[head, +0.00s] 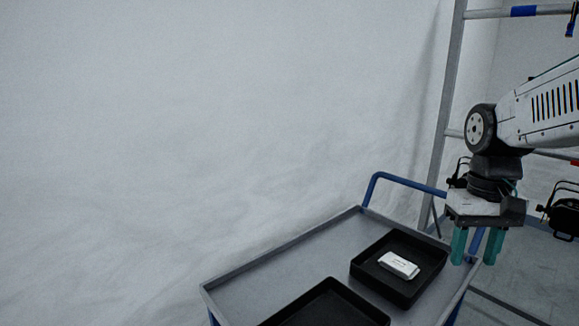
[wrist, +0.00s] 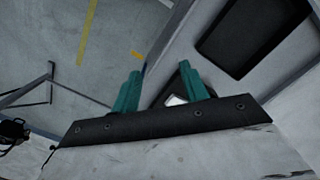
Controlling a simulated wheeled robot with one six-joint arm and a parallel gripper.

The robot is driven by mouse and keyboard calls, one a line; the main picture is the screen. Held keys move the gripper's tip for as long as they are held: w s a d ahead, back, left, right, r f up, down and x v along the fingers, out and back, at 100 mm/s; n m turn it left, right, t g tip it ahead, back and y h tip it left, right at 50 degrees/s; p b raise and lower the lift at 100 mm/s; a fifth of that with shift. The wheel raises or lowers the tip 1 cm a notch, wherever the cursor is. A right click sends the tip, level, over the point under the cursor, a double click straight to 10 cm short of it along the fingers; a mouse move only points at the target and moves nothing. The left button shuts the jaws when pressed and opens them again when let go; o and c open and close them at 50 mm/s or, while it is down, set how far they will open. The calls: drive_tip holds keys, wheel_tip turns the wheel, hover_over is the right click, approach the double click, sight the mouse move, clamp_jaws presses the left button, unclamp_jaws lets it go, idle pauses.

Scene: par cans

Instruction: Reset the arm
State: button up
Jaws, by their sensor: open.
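My gripper (head: 477,246) hangs pointing down at the right of the head view, above the right edge of the cart. Its two teal fingers are apart with nothing between them. In the wrist view the open fingers (wrist: 160,92) show above the dark gripper body. A small white packet (head: 399,265) lies in the black tray (head: 361,278) on the cart, left of the gripper. In the wrist view the packet (wrist: 176,100) is mostly hidden behind the gripper.
The grey cart (head: 300,252) has a blue handle (head: 400,183). A second black tray (head: 335,290) sits nearer. A metal scaffold frame (head: 447,110) stands behind my arm, with black lamps (head: 562,215) at the far right. A pale curtain (head: 200,130) fills the left.

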drive_tip(key=s+a+t, duration=0.1)
drive_tip(key=s+a, duration=0.1)
drive_tip(key=s, duration=0.5)
drive_tip(key=s+a+n+t, duration=0.1)
drive_tip(key=s+a, duration=0.2)
drive_tip(key=s, duration=0.5)
drive_tip(key=shift+f, duration=0.45)
drive_tip(key=shift+s, duration=0.1)
